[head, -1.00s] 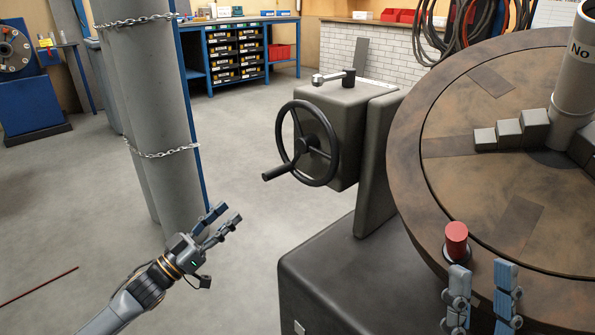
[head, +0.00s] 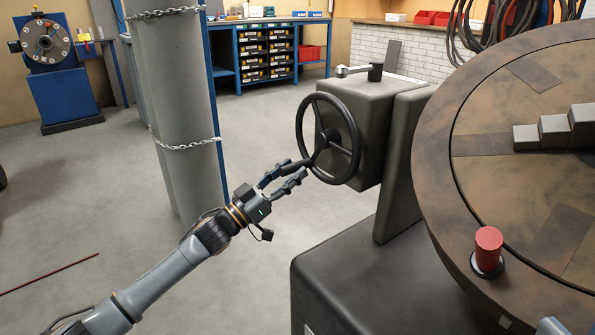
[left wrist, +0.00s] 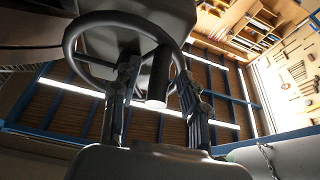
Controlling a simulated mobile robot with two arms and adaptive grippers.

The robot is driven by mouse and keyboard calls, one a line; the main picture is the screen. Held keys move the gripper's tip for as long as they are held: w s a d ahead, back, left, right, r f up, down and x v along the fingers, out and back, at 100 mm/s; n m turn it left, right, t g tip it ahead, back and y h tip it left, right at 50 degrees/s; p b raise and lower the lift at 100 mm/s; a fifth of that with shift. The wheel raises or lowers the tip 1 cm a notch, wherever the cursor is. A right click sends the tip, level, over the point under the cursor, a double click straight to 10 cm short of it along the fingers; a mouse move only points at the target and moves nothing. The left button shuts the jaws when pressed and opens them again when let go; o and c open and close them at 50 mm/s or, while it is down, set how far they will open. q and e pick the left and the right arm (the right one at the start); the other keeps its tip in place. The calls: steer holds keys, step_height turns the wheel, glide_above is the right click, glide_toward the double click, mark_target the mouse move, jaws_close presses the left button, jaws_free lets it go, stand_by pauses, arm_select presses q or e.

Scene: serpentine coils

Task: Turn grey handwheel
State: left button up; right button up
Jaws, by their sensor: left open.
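The dark grey handwheel (head: 329,136) stands upright on the side of a grey gearbox, with a crank handle (head: 299,164) sticking out from its lower rim toward my left gripper. My left gripper (head: 287,175) is open at the handle. In the left wrist view the handle (left wrist: 158,78) hangs between the two spread fingers (left wrist: 156,98), with the wheel rim (left wrist: 72,42) beyond them. I cannot tell whether a finger touches the handle. Only a blue-grey tip of my right gripper (head: 550,326) shows at the bottom edge of the head view.
A big round brown table (head: 440,190) with a red knob (head: 488,248) stands on the right. A grey column wrapped in chain (head: 180,110) rises left of the wheel. A small lever (head: 358,70) sits on the gearbox top. Open floor lies at the left.

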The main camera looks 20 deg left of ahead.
arm_select(q)
steer(key=shift+x, duration=1.35)
jaws_close()
